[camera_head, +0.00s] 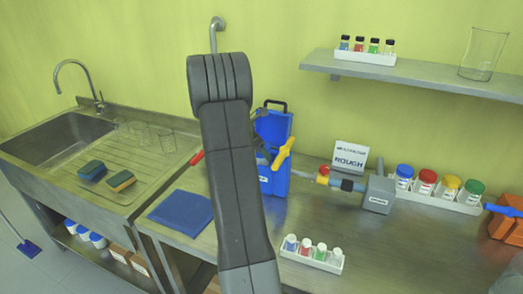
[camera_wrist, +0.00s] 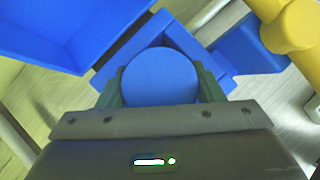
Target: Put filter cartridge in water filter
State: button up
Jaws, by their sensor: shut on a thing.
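The filter cartridge (camera_wrist: 160,75) shows end-on in the wrist view as a round blue disc. My gripper (camera_wrist: 161,90) is shut on it, with a green finger on each side. The water filter (camera_head: 273,130) is a blue box with a black handle, standing on the steel bench by the wall. In the wrist view, blue walls (camera_wrist: 190,40) lie just beyond the cartridge, and a large blue panel (camera_wrist: 65,25) fills the upper left. I cannot tell whether the cartridge is inside the box or above it.
A yellow handle (camera_head: 283,153) stands close to the right of the box; pipe fittings and a grey block (camera_head: 378,194) lie further right. A blue cloth (camera_head: 181,213) and a rack of small vials (camera_head: 311,256) are nearer. The sink (camera_head: 60,138) is at left.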

jog(key=shift+f, duration=0.15)
jog(key=o, duration=1.1)
jog(key=b+v, duration=0.1)
jog(key=v, duration=1.1)
